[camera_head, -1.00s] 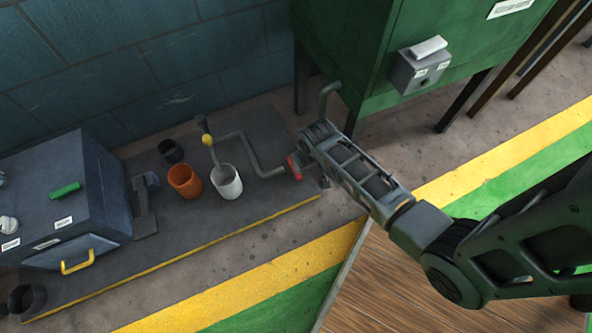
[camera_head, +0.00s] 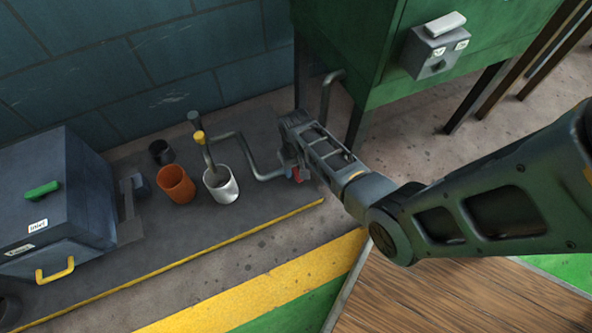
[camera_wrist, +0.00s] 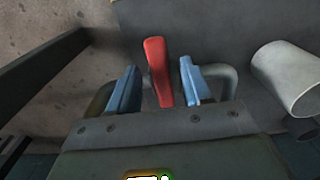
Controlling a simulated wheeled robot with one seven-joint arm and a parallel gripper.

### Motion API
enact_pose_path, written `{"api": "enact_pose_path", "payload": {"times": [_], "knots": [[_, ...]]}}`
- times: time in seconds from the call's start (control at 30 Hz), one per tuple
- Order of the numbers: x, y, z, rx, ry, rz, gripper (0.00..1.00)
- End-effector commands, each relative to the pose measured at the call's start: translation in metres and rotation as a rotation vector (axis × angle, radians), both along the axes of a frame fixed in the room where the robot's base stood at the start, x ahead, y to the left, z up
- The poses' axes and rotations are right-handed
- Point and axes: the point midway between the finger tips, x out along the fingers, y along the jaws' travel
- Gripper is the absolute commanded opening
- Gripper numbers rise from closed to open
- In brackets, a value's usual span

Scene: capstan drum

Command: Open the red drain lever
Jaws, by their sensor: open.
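The red drain lever (camera_wrist: 158,70) stands between the two blue fingers of my gripper (camera_wrist: 160,88) in the wrist view. The fingers are apart, with a gap visible on each side of the lever. My wrist and forearm hide the rest.
A white cup (camera_head: 222,186), an orange cup (camera_head: 177,185) and a dark cup (camera_head: 161,152) stand left of the lever on the dark platform (camera_head: 180,240). A blue-grey box (camera_head: 60,190) is farther left. The green cabinet (camera_head: 370,45) stands behind my arm.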

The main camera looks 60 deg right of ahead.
Motion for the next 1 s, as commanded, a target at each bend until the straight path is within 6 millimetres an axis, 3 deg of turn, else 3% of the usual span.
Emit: {"api": "enact_pose_path", "payload": {"times": [0.33, 0.83, 1.0], "knots": [[0.0002, -0.0001, -0.0041, -0.001, -0.001, 0.0, 0.49], [0.0, 0.0, -0.0042, -0.001, -0.001, 0.0, 0.01], [-0.0001, 0.0001, -0.0042, -0.001, -0.001, 0.0, 0.0]]}}
